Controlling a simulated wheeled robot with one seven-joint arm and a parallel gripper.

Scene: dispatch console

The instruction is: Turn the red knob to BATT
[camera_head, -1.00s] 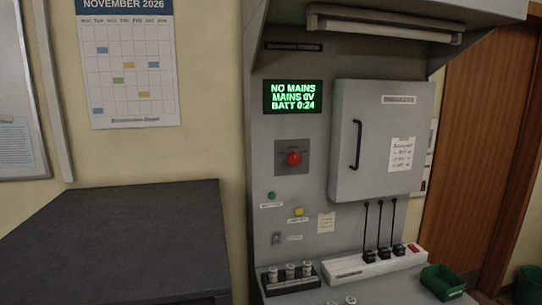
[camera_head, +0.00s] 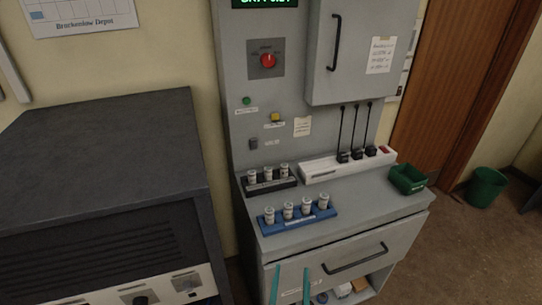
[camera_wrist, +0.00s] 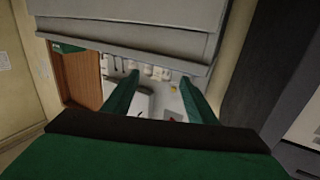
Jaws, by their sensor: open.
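The red knob (camera_head: 268,60) sits on a dark square plate (camera_head: 279,45) on the grey console panel. Pale marks surround it, but their lettering and the knob's exact setting are too small to read. My gripper (camera_head: 291,284) shows as two teal fingers at the bottom of the head view, apart and empty, low in front of the drawer and well below the knob. In the wrist view, the open fingers (camera_wrist: 158,97) point toward the console, seen upside down. A small red patch between them may be the knob.
A cupboard (camera_head: 358,50) with a handle juts out right of the knob. Below are a green button (camera_head: 247,101), a yellow button (camera_head: 275,117), a blue rack (camera_head: 298,222) of cylinders and a green box (camera_head: 408,179). A dark cabinet (camera_head: 100,145) stands at left.

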